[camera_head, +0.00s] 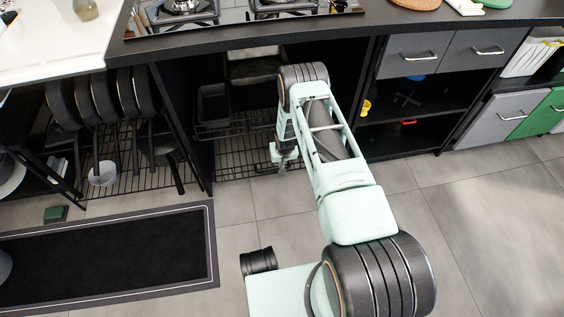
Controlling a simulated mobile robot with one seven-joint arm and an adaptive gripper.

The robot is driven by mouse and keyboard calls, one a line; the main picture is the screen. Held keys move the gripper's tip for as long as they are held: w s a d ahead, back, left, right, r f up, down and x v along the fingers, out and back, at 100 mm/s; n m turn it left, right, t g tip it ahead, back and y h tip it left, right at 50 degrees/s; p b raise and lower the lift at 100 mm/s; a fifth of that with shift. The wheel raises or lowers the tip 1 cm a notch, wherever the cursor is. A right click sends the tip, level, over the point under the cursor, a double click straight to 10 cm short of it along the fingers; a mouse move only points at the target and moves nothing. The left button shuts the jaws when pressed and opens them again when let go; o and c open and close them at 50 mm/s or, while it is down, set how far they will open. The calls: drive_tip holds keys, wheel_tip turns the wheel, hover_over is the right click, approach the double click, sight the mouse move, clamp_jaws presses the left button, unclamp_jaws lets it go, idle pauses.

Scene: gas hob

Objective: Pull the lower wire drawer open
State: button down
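The lower wire drawer (236,158) is a dark wire basket low in the open cabinet under the hob, just above the floor. An upper wire shelf or drawer (222,128) sits above it. My arm reaches in from the lower right. My gripper (283,165) points down at the front right of the lower drawer, close to its wire front. I cannot tell whether it touches the wire. The fingers are small and dark here, so their opening cannot be made out. My arm hides the right part of both wire baskets.
A dark bin (213,105) and a grey container (255,68) stand above in the same cabinet. Pans (103,97) hang at the left. A black mat (110,255) lies on the floor at the lower left. The tiled floor before the cabinet is mostly clear.

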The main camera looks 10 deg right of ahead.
drive_tip(key=shift+x, duration=1)
drive_tip(key=shift+s, duration=0.1)
